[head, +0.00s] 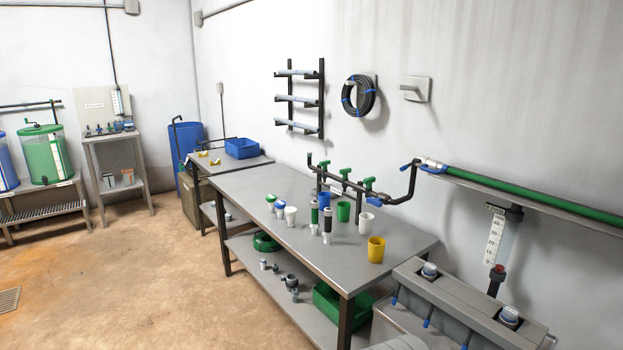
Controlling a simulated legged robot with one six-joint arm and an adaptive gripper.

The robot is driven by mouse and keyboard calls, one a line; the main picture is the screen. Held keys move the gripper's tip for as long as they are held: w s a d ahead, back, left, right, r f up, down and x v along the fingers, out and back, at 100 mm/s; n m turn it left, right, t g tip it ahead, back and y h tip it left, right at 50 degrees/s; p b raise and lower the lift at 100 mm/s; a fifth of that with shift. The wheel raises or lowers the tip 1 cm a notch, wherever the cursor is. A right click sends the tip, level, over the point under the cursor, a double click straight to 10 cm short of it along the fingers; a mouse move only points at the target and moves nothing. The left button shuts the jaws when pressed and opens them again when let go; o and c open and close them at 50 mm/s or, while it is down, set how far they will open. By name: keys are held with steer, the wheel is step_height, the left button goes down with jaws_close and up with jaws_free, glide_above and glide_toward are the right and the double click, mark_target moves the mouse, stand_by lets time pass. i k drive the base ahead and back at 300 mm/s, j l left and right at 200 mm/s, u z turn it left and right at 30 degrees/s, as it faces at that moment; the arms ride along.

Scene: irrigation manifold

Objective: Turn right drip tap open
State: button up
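A dark drip manifold (347,187) stands along the wall side of the long metal table. It carries three taps with green handles: the left tap (324,163), the middle tap (346,170) and the right drip tap (369,182). The handles are too small to tell whether each tap is open or closed. A blue-handled valve (376,201) is on the pipe right of the right tap. My gripper is not in view.
A yellow cup (376,250) stands near the right end of the table (235,182). A grey unit with blue levers (460,300) stands at the lower right. A green pipe (520,192) runs along the wall. The floor (130,270) left of the table is clear.

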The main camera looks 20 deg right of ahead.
mark_target(368, 182)
steer(key=i+j+u, duration=0.2)
steer(key=i, duration=0.25)
steer(key=i+j+u, duration=0.15)
steer(key=i, duration=0.35)
steer(key=i+j+u, duration=0.2)
steer(key=i, duration=0.25)
steer(key=i+z, duration=0.3)
steer(key=i, duration=0.3)
steer(key=i+j+z, duration=0.3)
steer(key=i, duration=0.3)
steer(key=i+z, duration=0.15)
steer(key=z, duration=0.25)
steer(key=i+l+z, duration=0.1)
steer(key=z, duration=0.25)
steer(key=i+z, duration=0.2)
steer(key=z, duration=0.2)
steer(key=i+j+z, duration=0.1)
steer(key=z, duration=0.25)
steer(key=i+z, duration=0.3)
steer(key=z, duration=0.15)
steer(key=i+j+z, duration=0.2)
steer(key=z, duration=0.25)
